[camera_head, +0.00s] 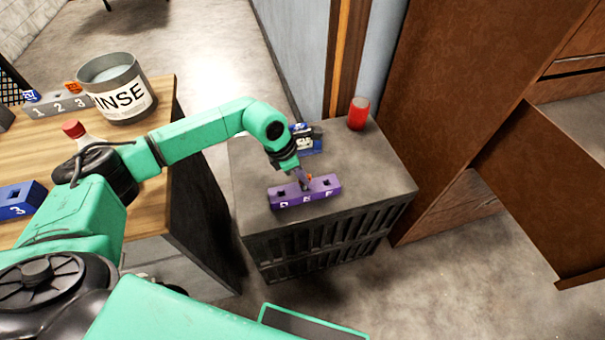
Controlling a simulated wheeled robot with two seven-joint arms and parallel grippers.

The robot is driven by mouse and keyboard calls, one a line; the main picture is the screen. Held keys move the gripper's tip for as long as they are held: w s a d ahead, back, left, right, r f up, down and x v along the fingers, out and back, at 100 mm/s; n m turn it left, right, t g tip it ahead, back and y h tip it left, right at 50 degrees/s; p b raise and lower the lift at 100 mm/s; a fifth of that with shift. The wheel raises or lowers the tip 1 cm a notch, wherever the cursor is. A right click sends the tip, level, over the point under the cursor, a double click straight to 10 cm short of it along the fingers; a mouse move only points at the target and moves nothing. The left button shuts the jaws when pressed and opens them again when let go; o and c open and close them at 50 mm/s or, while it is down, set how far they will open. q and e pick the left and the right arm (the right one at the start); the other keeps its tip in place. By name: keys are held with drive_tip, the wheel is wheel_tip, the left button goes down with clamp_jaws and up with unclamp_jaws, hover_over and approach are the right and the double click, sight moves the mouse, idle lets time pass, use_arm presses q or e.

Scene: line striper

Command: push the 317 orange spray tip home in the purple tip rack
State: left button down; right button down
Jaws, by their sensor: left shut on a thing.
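The purple tip rack (325,190) sits on the grey top of a dark crate-like stand, with square slots and white marks on its front. My left gripper (304,184) points down over the middle of the rack. It is shut on a small orange spray tip (309,177), mostly hidden by the fingers. The tip is at or just above the middle slot; I cannot tell how deep it sits. Its number cannot be read. My right gripper is not in view.
A brown cabinet stands right.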

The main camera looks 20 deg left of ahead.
use_arm(q)
drive_tip(key=shift+f+b, duration=1.05)
drive_tip(key=shift+f, duration=0.15)
drive_tip(key=c, duration=0.8)
unclamp_jaws()
drive_tip(key=shift+r, duration=0.1)
drive_tip(key=shift+c, duration=0.2)
drive_tip(key=shift+o, duration=0.3)
drive_tip(key=shift+o, duration=1.3)
drive_tip(key=shift+p+v, duration=0.9)
drive_tip(key=shift+v, duration=0.1)
drive_tip(key=p+v, duration=0.3)
drive_tip(key=v, duration=0.2)
